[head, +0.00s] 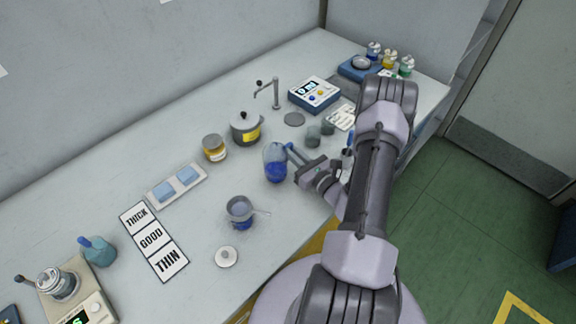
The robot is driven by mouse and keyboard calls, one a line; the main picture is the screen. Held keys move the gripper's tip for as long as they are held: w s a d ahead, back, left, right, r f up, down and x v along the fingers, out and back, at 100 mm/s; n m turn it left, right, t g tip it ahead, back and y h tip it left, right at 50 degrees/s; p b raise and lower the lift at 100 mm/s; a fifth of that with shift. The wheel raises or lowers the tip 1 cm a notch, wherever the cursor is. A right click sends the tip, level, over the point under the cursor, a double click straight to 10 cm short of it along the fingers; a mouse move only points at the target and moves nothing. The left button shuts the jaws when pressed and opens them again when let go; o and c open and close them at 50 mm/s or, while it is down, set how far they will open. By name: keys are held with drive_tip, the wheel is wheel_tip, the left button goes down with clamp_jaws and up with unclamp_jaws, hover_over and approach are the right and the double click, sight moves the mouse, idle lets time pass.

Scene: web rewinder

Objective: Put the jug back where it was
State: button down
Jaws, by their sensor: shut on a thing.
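A clear jug with blue liquid (275,165) is upright at the middle of the bench. My gripper (288,162) reaches in from its right and is shut on the jug at its right side. The fingers are small in the picture, and I cannot tell whether the jug's base touches the bench or hangs just above it. No empty place for the jug is clearly marked in view.
A cup with blue liquid (240,212), a white disc (227,257) and the THICK/GOOD/THIN card (154,241) lie front left. A grey pot (245,128) and an amber jar (214,148) stand behind the jug.

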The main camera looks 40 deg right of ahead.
wheel_tip(320, 180, down, 4)
drive_tip(key=shift+r+b, duration=0.1)
drive_tip(key=shift+b, duration=0.55)
drive_tip(key=shift+r, duration=0.1)
drive_tip(key=c, duration=1.5)
unclamp_jaws()
